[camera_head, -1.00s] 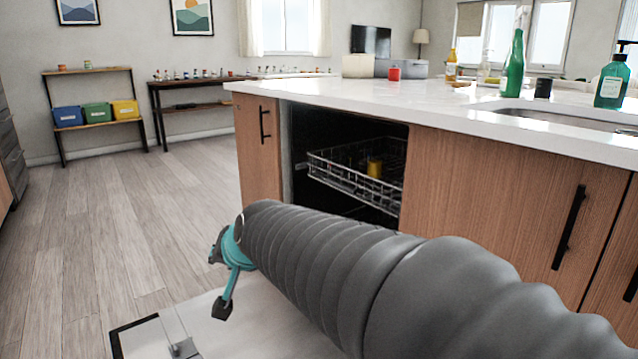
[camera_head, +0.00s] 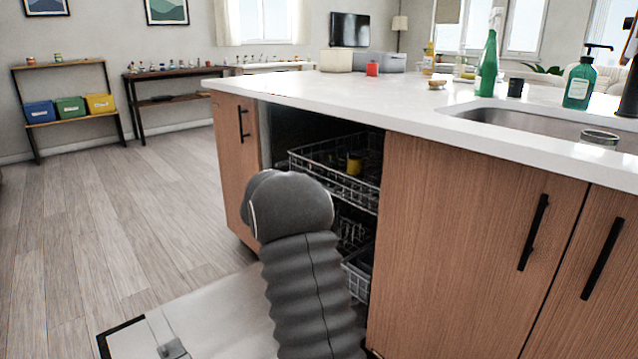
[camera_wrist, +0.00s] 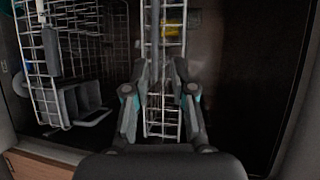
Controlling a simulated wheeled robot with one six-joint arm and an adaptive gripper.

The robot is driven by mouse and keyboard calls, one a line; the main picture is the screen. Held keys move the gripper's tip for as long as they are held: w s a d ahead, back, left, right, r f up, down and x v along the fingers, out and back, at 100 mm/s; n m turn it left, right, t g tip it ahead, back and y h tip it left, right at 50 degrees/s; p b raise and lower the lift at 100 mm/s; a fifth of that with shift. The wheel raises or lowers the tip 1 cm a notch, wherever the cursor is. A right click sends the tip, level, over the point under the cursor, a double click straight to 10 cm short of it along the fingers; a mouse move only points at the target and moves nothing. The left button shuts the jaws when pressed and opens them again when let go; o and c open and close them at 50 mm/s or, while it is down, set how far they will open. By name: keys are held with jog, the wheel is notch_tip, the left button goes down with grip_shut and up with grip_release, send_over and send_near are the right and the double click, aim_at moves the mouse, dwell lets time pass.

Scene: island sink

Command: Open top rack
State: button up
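The dishwasher's top rack (camera_head: 335,175) is a metal wire basket inside the cabinet opening, with a yellow cup (camera_head: 354,164) in it. In the wrist view the top rack (camera_wrist: 163,122) shows as a narrow wire strip up the middle, the yellow cup (camera_wrist: 172,31) near its far end. My gripper (camera_wrist: 159,68) is open, one finger on each side of this strip. I cannot tell whether the fingers touch it. In the head view my arm's grey sleeve hides the gripper. The dishwasher door (camera_head: 205,312) is lowered flat.
The lower rack (camera_head: 358,275) is below the top one; in the wrist view the lower rack (camera_wrist: 35,75) is at left, with a grey basket (camera_wrist: 82,104). Wood cabinets (camera_head: 450,240) flank the opening. The countertop (camera_head: 400,107) overhangs it. Floor at left is clear.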

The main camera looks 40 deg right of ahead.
jog(key=shift+m+g+h, duration=0.4)
jog(key=shift+m+g, duration=0.2)
jog(key=x, duration=1)
jog(key=s+f+p+x, duration=0.1)
jog(key=x, duration=0.4)
jog(key=shift+d, duration=0.3)
grip_shut()
